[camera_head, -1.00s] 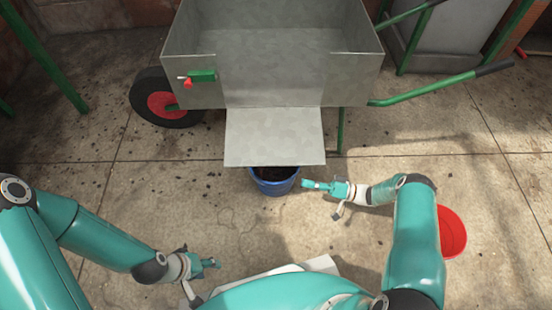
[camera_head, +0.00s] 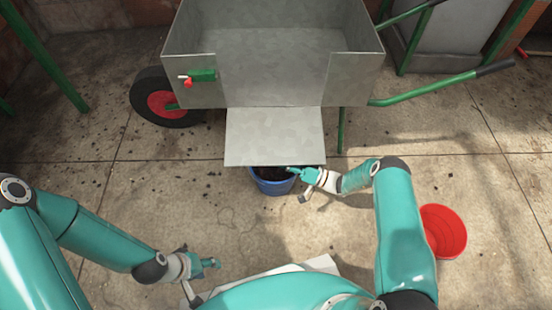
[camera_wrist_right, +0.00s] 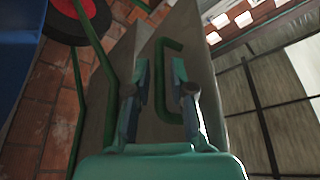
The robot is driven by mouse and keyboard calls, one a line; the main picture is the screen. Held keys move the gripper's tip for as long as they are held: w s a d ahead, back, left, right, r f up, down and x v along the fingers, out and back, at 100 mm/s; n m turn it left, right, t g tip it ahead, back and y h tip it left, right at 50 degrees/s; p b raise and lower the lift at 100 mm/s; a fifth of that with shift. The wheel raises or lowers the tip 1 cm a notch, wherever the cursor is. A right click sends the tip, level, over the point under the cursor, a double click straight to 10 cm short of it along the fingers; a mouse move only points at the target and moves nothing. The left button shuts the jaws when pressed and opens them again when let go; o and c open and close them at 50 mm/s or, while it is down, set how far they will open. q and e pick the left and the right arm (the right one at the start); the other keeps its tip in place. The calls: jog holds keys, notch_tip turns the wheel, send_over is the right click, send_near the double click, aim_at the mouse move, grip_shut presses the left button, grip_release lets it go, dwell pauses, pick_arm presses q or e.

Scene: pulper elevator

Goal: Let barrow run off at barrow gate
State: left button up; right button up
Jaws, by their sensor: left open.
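The grey metal barrow (camera_head: 285,50) stands at the top of the head view. Its gate flap (camera_head: 275,136) is folded down below an opening in the front wall. A green latch (camera_head: 203,75) with a red knob is on the wall left of the opening. My right gripper (camera_head: 294,171) is just under the flap's lower right edge, in front of the bucket. In the right wrist view its fingers (camera_wrist_right: 161,68) are apart, before a green handle (camera_wrist_right: 168,45) on a grey panel; contact cannot be told. My left gripper (camera_head: 213,263) is open and empty, low over the floor.
A blue bucket (camera_head: 270,187) with dark contents stands under the flap, partly hidden. A red tub (camera_head: 445,232) stands at right, beside my right arm. The barrow's red-hubbed wheel (camera_head: 165,104) is at left. Concrete floor (camera_head: 110,200) in front is mostly clear.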

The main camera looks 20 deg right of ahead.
aim_at(273, 160)
jog(key=shift+x, duration=1.5)
grip_shut()
